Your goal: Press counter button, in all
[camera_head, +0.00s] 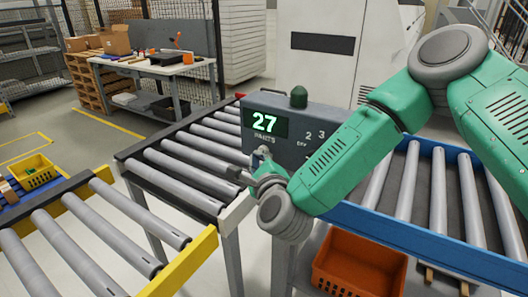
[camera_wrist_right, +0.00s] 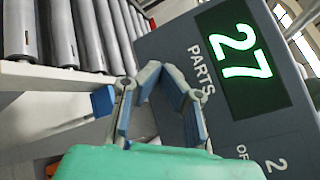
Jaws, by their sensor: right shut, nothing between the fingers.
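The counter (camera_head: 290,140) is a dark grey box beside the roller conveyor. Its green display (camera_head: 264,123) reads 27 above the word PARTS. A dark green dome (camera_head: 299,97) stands on top of the box; I cannot tell whether it is the button. My right gripper (camera_head: 257,166) is shut and empty in front of the counter's lower left, below the display. In the right wrist view, the gripper (camera_wrist_right: 140,82) shows blue pads close to the counter face (camera_wrist_right: 208,125); contact cannot be told. The display also shows there (camera_wrist_right: 242,58). My left gripper is out of view.
A grey roller conveyor (camera_head: 190,160) runs left of the counter, and a blue-railed one (camera_head: 440,250) lies right. An orange bin (camera_head: 358,265) sits below. A yellow-railed conveyor (camera_head: 180,262) is front left, with a yellow crate (camera_head: 32,172) beyond. A workbench (camera_head: 150,68) stands behind.

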